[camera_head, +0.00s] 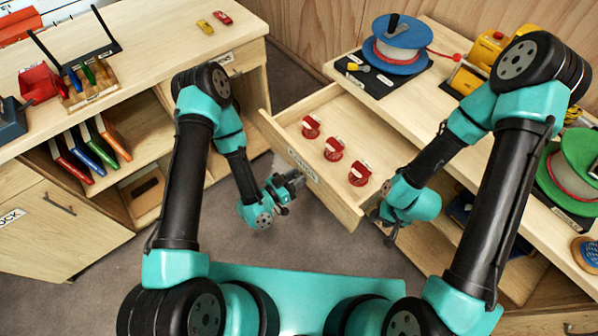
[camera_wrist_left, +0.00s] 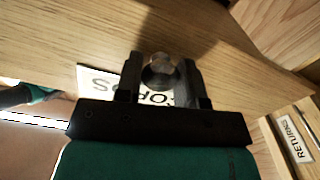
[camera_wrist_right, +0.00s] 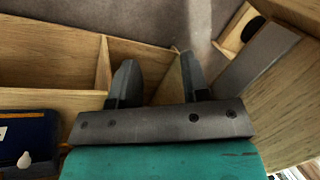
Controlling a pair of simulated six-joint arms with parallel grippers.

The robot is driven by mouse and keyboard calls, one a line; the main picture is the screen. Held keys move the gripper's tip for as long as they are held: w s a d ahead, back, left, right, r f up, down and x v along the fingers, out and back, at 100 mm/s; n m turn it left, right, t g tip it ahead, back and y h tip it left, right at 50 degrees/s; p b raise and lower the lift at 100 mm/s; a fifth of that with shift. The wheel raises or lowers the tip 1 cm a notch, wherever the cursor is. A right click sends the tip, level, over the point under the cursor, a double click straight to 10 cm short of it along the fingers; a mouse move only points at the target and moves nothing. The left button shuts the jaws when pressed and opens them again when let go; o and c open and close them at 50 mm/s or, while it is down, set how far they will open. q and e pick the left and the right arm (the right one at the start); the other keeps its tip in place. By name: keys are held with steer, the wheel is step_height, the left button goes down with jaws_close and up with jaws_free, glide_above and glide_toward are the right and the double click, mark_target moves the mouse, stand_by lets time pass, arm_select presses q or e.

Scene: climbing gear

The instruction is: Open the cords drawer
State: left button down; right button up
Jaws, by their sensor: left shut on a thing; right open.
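The cords drawer (camera_head: 338,203) stands pulled well out of the right-hand cabinet in the head view. Three red spools (camera_head: 333,149) lie on its floor. Its label (camera_wrist_left: 98,80), partly hidden by my gripper, shows on the drawer front in the left wrist view. My left gripper (camera_head: 292,181) is at the drawer front, shut on the round metal drawer knob (camera_wrist_left: 160,68), which shows between its fingers. My right gripper (camera_head: 390,236) is open and empty, low beside the near right corner of the drawer. In the right wrist view its fingers (camera_wrist_right: 155,82) are apart.
The right-hand counter (camera_head: 412,98) holds a blue reel (camera_head: 398,46), a green reel (camera_head: 575,165) and yellow items. The left counter (camera_head: 150,38) has a rack and two toy cars. Grey floor lies between the cabinets. Wooden compartments (camera_wrist_right: 140,55) are near my right gripper.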

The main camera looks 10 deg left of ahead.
arm_select(q)
steer(key=shift+s, duration=0.1)
steer(key=c, duration=0.7)
jaws_free()
steer(key=shift+c, duration=0.2)
steer(key=shift+a, duration=0.1)
steer(key=v, duration=0.7)
steer(key=shift+a+f, duration=0.1)
steer(key=shift+a, duration=0.1)
